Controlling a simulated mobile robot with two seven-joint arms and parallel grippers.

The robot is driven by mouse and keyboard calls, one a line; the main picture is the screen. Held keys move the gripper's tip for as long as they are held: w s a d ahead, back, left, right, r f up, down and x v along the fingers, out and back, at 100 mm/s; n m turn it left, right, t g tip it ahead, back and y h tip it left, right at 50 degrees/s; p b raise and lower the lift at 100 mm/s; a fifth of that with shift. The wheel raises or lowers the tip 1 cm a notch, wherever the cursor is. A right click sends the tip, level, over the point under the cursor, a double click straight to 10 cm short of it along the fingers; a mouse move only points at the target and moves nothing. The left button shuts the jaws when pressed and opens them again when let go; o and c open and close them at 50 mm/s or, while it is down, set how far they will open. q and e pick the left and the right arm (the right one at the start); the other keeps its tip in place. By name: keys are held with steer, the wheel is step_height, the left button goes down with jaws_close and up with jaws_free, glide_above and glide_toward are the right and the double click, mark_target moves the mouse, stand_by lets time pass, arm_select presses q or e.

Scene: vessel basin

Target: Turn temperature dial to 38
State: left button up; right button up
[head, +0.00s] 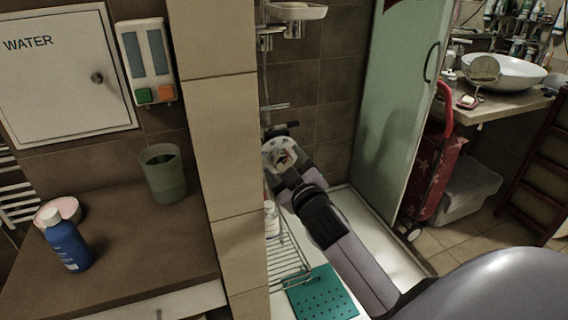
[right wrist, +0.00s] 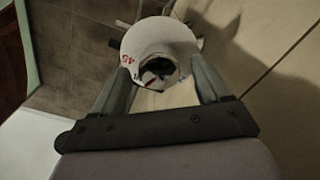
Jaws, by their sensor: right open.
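The temperature dial (right wrist: 150,42) is a round white knob with a dark centre and red marks that seem to read 45 on its left side. It fills the upper middle of the right wrist view. My right gripper (right wrist: 160,68) is open, with one finger at each lower side of the dial; whether they touch it I cannot tell. In the head view the white dial (head: 276,150) is on the shower wall, partly covered by my right gripper (head: 284,163). The set value cannot be read. My left gripper is not in view.
A tiled pillar (head: 215,130) stands left of my right arm. A green glass shower panel (head: 400,100) is on the right. A wire rack (head: 288,262) and a teal mat (head: 322,293) lie below. A blue bottle (head: 66,243) and a cup (head: 163,178) stand on the left counter.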

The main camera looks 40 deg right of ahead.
steer(key=shift+b+v, duration=0.35)
steer(key=shift+v, duration=2.6)
steer(key=s+a+f+m+g+y, duration=0.15)
steer(key=s+a+f+g, duration=0.35)
steer(key=s+f+g, duration=0.5)
steer(key=s+a+f+m+g+y, duration=0.1)
steer(key=s+a+f+g+y, duration=0.25)
steer(key=s+f, duration=0.75)
steer(key=w+a+f+t+y, duration=0.1)
steer(key=w+a+f+t, duration=0.1)
steer(key=f+t, duration=0.4)
steer(key=shift+w+a+n, duration=0.4)
steer(key=shift+a+n, duration=0.05)
steer(key=shift+a, duration=0.45)
steer(key=shift+f, duration=0.1)
